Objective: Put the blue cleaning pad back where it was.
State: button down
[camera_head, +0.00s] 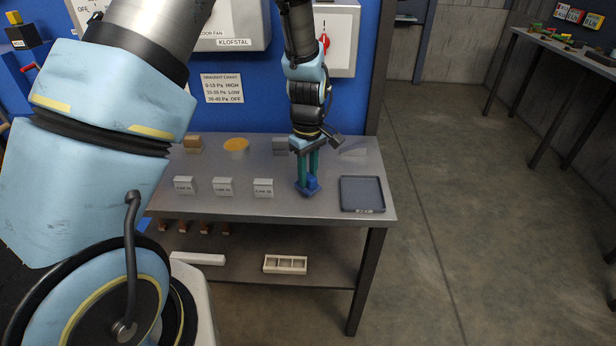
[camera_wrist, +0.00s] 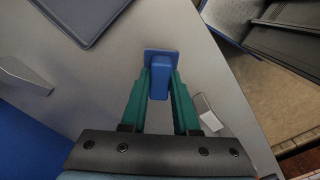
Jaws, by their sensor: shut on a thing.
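The blue cleaning pad (camera_head: 311,184) is at my gripper's fingertips, low over the metal table (camera_head: 240,206). In the wrist view the blue pad (camera_wrist: 160,76) shows a flat plate with a raised block, and the block is between the green fingers. My gripper (camera_head: 307,178) points down and is shut on the pad's block. It also shows in the wrist view (camera_wrist: 159,88). I cannot tell whether the pad's plate touches the table.
A dark tray (camera_head: 362,194) lies to the right of the pad. Several white label blocks, one of them nearest the pad (camera_head: 263,188), stand to the left. An orange dish (camera_head: 236,145) is at the back. A white divided box (camera_head: 285,264) sits on the lower shelf.

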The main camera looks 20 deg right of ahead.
jog(key=shift+f, duration=0.8)
jog(key=shift+f, duration=0.15)
jog(key=c, duration=0.7)
grip_release()
jog(key=shift+o, duration=0.2)
notch_tip(320, 180, up, 12)
jog(key=b, duration=0.2)
jog(key=shift+r+b, duration=0.2)
jog(key=shift+b, duration=0.2)
